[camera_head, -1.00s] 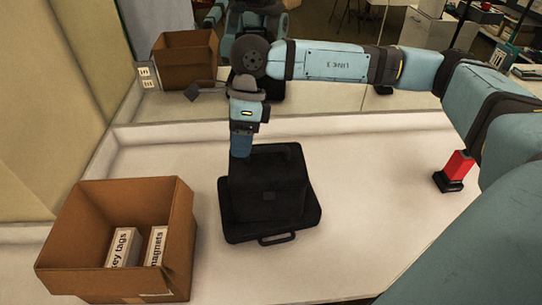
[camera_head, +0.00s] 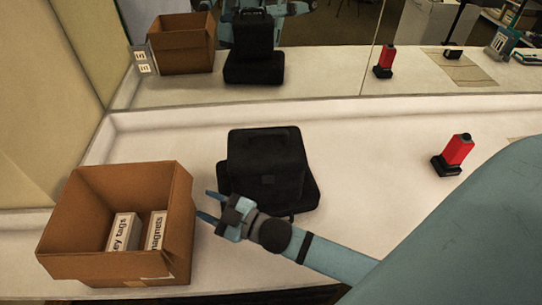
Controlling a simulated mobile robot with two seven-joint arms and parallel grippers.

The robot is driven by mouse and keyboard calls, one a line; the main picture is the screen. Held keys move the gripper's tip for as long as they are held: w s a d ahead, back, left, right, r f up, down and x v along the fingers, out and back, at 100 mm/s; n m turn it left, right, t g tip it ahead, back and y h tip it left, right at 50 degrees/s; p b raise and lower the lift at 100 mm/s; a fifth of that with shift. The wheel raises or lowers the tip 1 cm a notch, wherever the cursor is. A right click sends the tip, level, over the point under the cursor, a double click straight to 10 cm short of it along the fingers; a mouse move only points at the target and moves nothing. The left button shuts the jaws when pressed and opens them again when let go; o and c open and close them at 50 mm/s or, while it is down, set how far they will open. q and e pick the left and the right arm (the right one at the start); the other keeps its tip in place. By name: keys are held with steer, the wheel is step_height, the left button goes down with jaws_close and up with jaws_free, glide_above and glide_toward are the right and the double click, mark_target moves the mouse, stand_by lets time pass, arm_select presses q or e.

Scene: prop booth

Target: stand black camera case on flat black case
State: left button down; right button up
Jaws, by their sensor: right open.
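The black camera case (camera_head: 267,158) stands upright on the flat black case (camera_head: 309,192), which lies on the white counter. In the mirror behind, the camera case also shows standing on the flat case. My right gripper (camera_head: 208,206) is open and empty. It appears in front of the two cases at their lower left, with its fingers pointing left toward the cardboard box. My right forearm hides part of the flat case's near edge. My left gripper is not in view.
An open cardboard box (camera_head: 181,225) holds a key tags box (camera_head: 122,232) and a magnets box (camera_head: 156,230) at the left. A red device on a black base (camera_head: 457,150) stands at the right. The counter between it and the cases is clear. A mirror (camera_head: 330,60) runs along the back.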

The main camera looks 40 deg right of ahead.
steer(key=s+d+f+m+g+h, duration=0.2)
steer(key=s+f+m, duration=0.1)
steer(key=s+f, duration=0.1)
steer(key=s+d+f+m+g+h, duration=0.1)
steer(key=s+d+f+m+h, duration=0.1)
steer(key=s+f, duration=0.3)
steer(key=s+d+f+m+g+h, duration=0.2)
steer(key=s+d+f+m, duration=0.1)
steer(key=f, duration=0.5)
steer(key=shift+s+f+m+g, duration=0.25)
steer(key=shift+s+m+g, duration=0.05)
steer(key=shift+s, duration=0.4)
